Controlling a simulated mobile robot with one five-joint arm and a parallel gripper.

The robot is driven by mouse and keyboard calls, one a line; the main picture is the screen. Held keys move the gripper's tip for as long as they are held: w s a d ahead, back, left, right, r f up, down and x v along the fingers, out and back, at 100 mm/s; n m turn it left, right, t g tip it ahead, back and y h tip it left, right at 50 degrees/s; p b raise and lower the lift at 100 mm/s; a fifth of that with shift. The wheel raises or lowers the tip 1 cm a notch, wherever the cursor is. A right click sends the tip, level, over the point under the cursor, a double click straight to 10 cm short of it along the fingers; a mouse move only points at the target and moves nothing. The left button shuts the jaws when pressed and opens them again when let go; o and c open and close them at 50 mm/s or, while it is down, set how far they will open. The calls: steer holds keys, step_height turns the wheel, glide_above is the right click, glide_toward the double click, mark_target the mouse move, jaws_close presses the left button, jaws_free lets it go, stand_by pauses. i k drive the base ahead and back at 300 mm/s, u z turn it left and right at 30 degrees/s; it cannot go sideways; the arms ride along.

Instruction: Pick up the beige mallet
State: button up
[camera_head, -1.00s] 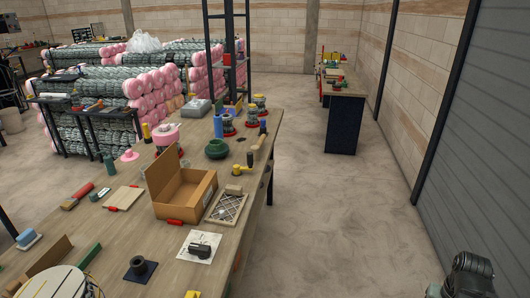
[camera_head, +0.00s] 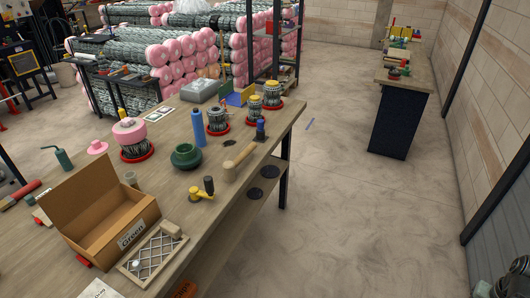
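The beige mallet (camera_head: 239,161) lies on the wooden workbench (camera_head: 172,119), close to its right-hand edge. Its pale block head is toward the near left and its handle points up and right. A dark part of what looks like my own arm shows in the bottom right corner, far from the mallet. My gripper's fingers are not in view.
A green pot (camera_head: 186,157), a blue bottle (camera_head: 198,128) and a small dark blue-topped item (camera_head: 260,131) stand near. An open cardboard box (camera_head: 112,232) is nearer. Floor right of the bench is clear.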

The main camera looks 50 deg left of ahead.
mark_target(230, 167)
steer(key=u, duration=0.05)
steer(key=i, duration=1.4)
steer(key=u, duration=4.1)
